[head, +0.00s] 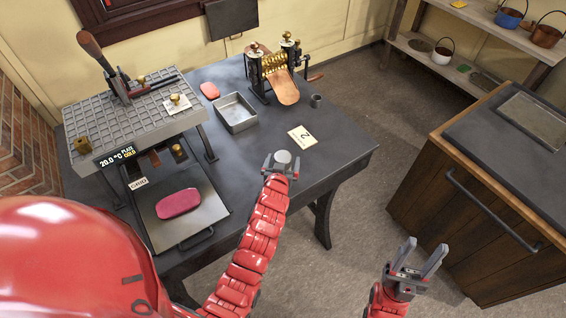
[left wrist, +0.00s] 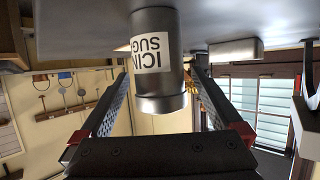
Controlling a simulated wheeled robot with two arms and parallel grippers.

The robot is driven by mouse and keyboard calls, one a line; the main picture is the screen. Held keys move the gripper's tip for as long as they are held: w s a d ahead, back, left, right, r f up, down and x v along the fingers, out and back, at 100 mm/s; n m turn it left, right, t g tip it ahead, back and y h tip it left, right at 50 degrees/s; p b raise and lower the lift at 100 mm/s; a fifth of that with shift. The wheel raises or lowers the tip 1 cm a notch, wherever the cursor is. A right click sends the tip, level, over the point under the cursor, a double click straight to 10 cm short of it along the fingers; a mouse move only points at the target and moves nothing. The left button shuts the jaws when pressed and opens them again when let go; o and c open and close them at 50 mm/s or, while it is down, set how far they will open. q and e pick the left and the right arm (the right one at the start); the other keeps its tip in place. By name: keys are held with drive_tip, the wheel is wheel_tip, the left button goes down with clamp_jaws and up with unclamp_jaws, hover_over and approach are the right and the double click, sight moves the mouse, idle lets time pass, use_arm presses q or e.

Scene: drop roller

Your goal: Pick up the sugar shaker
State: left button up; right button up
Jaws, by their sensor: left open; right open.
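The sugar shaker (head: 283,157) is a grey metal cylinder near the right front part of the dark table (head: 345,150). In the left wrist view the sugar shaker (left wrist: 158,88) appears upside down, with a white label reading "ICIN… SUG…". My left gripper (head: 281,165) is open at the shaker, with one finger on each side of it. In the left wrist view my left gripper (left wrist: 162,75) shows gaps beside the shaker near the jaws; contact at the fingertips cannot be told. My right gripper (head: 420,258) is open and empty, right of the table over the floor.
A card marked 2 (head: 302,136) lies just behind the shaker. A metal tray (head: 236,125), a brass roller machine (head: 280,70) and a small grey cup (head: 316,100) stand farther back. A cooling plate (head: 130,125) and a red slab (head: 179,203) are left. A wooden cabinet (head: 480,220) stands right.

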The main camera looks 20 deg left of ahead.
use_arm(q)
drive_tip(key=c, duration=1.5)
drive_tip(key=shift+r, duration=0.1)
